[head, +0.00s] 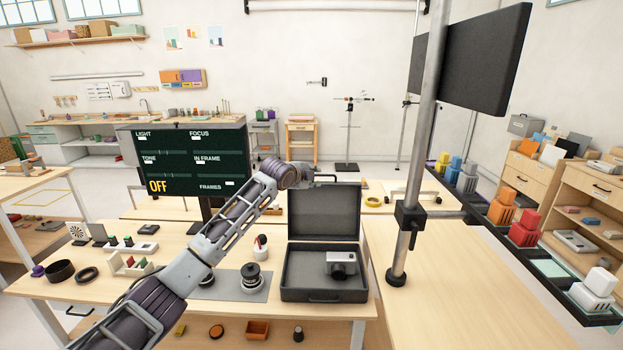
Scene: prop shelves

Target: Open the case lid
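The dark grey case (292,290) stands on the wooden table with its lid (324,213) raised about upright at the back. A silver-grey camera (342,264) sits inside the case, toward the right. My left arm reaches in from the lower left, and its wrist is just left of the lid's top edge. My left gripper (326,178) is at the lid's top edge, small and partly hidden. I cannot tell whether it touches the lid or whether its fingers are open. My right gripper is out of view.
A metal pole (408,215) with a dark panel (484,62) stands right of the case. A dark lens-like item (252,277) on a grey mat lies left of it. A monitor (190,160) showing "OFF" stands behind my arm. The right tabletop (450,290) is clear.

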